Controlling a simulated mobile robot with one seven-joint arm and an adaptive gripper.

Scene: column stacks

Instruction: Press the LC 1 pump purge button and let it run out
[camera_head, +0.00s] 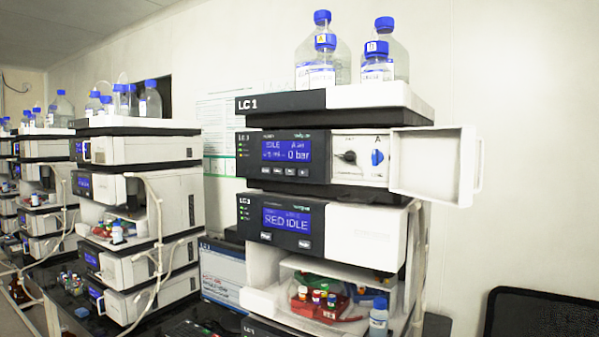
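The LC 1 stack stands right of centre, with its "LC 1" label on the top tray (281,102). Below it is the pump module (256,148), whose blue display (287,150) reads idle and 0 bar. A row of several small buttons (290,172) sits under that display; their labels are too small to read, so I cannot tell which is purge. The pump's white door (423,165) stands open to the right, baring a black knob (349,157) and a blue knob (377,157). My gripper is not in view.
The module below (370,234) shows "RED IDLE" and has its own buttons. Under it is an open bay with a red vial tray (318,304). Bottles with blue caps (322,55) stand on top. Other stacks (138,150) line the left. A dark screen (540,313) is at lower right.

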